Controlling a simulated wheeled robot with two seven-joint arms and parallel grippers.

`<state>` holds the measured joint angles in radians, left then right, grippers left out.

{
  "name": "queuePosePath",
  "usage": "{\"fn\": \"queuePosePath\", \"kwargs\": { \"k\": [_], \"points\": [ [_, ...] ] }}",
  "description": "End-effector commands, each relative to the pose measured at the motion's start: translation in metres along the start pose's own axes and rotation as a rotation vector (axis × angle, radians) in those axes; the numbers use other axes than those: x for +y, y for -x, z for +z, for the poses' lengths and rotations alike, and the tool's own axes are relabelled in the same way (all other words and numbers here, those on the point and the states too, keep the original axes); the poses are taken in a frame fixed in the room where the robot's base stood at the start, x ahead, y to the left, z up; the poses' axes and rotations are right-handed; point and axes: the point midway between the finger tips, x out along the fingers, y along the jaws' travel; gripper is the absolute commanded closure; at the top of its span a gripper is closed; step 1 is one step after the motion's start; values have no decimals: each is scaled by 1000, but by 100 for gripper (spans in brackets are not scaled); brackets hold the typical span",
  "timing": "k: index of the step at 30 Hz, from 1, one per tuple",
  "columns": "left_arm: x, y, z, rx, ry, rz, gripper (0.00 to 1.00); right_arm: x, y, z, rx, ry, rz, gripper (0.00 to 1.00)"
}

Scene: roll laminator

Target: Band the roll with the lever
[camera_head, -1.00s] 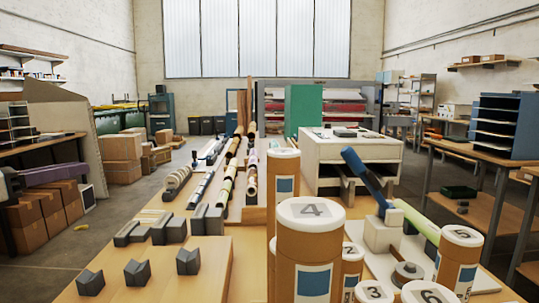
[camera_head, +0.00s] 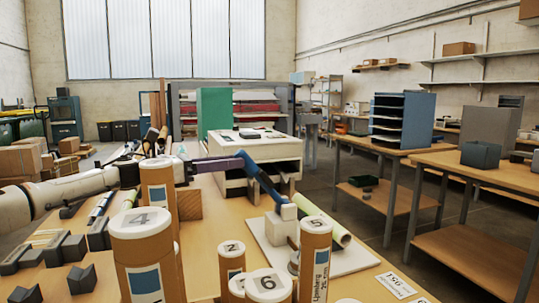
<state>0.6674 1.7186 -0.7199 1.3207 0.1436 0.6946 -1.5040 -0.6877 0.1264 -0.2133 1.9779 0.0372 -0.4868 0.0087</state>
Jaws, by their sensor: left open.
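The blue lever (camera_head: 262,184) leans up and to the left from a pale block (camera_head: 280,223) on a white base plate (camera_head: 355,259). A light green roll (camera_head: 324,220) lies slanted beside the block, partly hidden by tube 5. My left arm reaches in from the left behind the tall tubes. Its purple gripper (camera_head: 238,162) is at the lever's upper end and is open. At this size I cannot tell whether its fingers touch the lever or lie around it. My right gripper is not in view.
Brown tubes with white caps stand in front: tube 4 (camera_head: 142,255), tube 5 (camera_head: 315,258) and tube 6 (camera_head: 268,287). A white cabinet (camera_head: 230,150) stands behind the lever. Dark grey V-blocks (camera_head: 80,279) sit at left.

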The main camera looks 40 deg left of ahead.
Motion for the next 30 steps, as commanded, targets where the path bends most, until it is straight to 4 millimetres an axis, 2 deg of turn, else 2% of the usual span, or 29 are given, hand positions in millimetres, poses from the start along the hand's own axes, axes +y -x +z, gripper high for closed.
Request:
{"fn": "queuePosePath", "kwargs": {
  "k": [1,3,9,15,26,27,30],
  "points": [
    [-2,-11,7,-2,6,-4,55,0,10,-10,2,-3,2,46],
    [-3,-24,8,-4,6,-7,55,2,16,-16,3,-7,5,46],
    [-3,-56,8,-6,5,-6,55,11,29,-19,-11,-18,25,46],
    [-1,-78,3,-3,3,-3,55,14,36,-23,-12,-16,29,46],
    [-1,-84,0,0,1,-3,55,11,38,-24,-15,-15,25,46],
    [-1,-84,0,0,1,-3,57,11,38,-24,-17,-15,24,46],
    [-1,-84,0,0,1,-3,74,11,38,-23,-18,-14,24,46]
  ]
}}
